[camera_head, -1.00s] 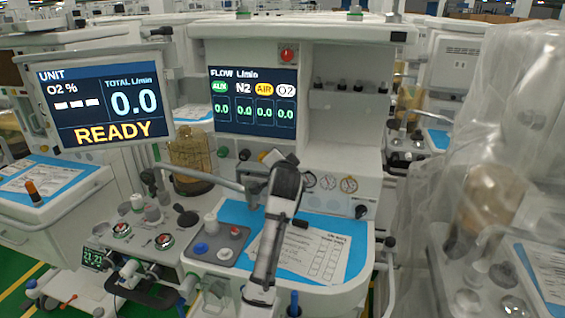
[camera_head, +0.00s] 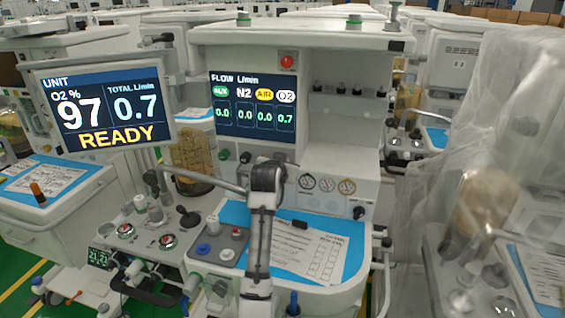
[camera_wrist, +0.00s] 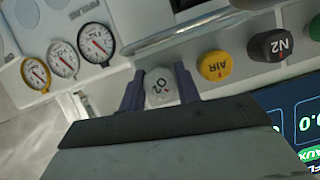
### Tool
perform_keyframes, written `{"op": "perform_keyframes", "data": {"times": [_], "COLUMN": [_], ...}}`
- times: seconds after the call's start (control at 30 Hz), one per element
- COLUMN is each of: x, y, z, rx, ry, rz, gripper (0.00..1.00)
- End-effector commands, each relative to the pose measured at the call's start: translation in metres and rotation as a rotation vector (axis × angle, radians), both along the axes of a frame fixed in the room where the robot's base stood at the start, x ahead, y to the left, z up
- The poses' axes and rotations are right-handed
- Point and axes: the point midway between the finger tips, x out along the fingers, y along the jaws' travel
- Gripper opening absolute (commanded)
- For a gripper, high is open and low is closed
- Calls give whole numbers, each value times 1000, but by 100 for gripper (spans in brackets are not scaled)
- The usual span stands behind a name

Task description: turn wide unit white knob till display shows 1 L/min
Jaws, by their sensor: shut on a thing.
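The wide unit (camera_head: 300,22) stands in the middle of the head view. Its white knob (camera_wrist: 160,92), marked O2, shows upside down in the wrist view. My gripper (camera_wrist: 160,75) is shut on this knob, one dark finger on each side. In the head view my arm hides the knob. The flow display (camera_head: 252,105) reads 0.0 for AUX, N2 and AIR, and 0.7 for O2. The tilted screen (camera_head: 108,104) on the left reads O2 97%, total 0.7 L/min and READY.
In the wrist view a yellow AIR knob (camera_wrist: 214,66) and a black N2 knob (camera_wrist: 271,46) sit right of the white knob. Several round gauges (camera_wrist: 96,42) are to its left. A worktop with a printed sheet (camera_head: 318,250) lies under my arm.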

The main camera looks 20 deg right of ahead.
Motion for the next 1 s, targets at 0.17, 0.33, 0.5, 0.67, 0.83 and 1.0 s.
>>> {"op": "perform_keyframes", "data": {"times": [0.17, 0.33, 0.5, 0.67, 0.83, 1.0], "x": [0, 0, 0, 0, 0, 0], "y": [0, 0, 0, 0, 0, 0], "z": [0, 0, -1, -1, -1, -1], "rx": [-67, -101, -114, -115, -114, -113], "ry": [47, 69, 78, 79, 78, 78], "rz": [1, 0, 0, 0, 0, 0], "gripper": [10, 10, 10, 10, 34, 41]}}
